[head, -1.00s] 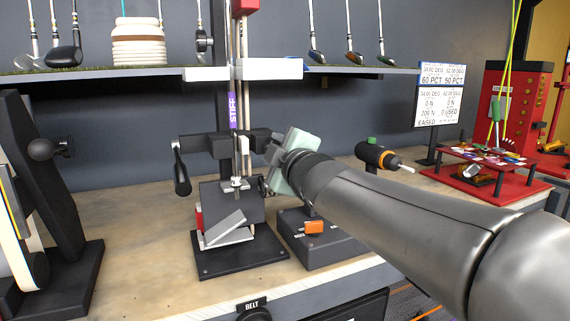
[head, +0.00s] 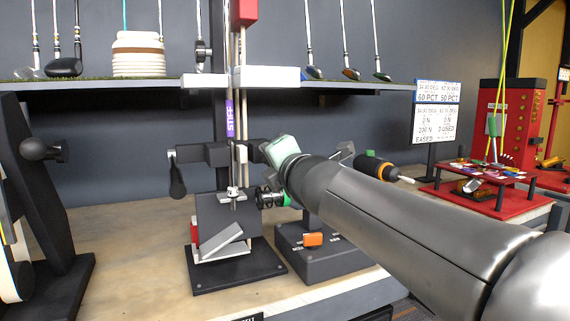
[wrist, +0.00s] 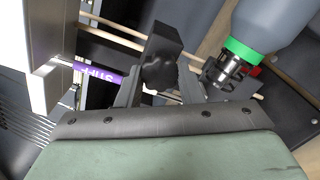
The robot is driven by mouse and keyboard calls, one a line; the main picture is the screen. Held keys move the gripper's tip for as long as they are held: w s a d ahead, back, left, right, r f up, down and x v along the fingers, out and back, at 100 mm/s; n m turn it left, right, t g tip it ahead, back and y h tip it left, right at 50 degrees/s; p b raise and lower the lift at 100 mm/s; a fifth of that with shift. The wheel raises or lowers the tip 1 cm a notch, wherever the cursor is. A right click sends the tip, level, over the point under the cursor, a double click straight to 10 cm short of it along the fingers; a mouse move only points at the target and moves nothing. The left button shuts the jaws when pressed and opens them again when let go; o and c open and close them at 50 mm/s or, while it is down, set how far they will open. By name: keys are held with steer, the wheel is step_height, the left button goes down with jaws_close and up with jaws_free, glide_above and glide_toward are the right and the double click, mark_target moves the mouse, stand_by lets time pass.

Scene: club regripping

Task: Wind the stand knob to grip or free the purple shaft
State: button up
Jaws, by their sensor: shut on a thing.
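The stand (head: 228,215) is a dark clamp with a black base, and a clamp block (head: 217,154) at its top. The shaft with the purple "STIFF" label (head: 229,118) stands upright through it; the label also shows in the wrist view (wrist: 92,73). A dark lobed knob (wrist: 158,73) is on the clamp block's side in the wrist view. My gripper (wrist: 160,88) has its fingers on either side of this knob and is shut on it. In the head view my gripper (head: 262,150) is at the block's right side, and the knob is hidden there.
A lever handle (head: 177,178) hangs at the block's left. A black box with an orange switch (head: 313,240) stands right of the base. A sign (head: 436,110) reads "EASED". A shelf (head: 120,82) holds clubs.

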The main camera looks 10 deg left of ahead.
steer(key=shift+n, duration=1.3)
steer(key=shift+b, duration=0.3)
steer(key=o, duration=1)
steer(key=shift+c, duration=0.2)
steer(key=shift+d, duration=0.1)
steer(key=v, duration=0.7)
steer(key=shift+d+p, duration=0.15)
steer(key=shift+p, duration=0.25)
steer(key=shift+s, duration=0.15)
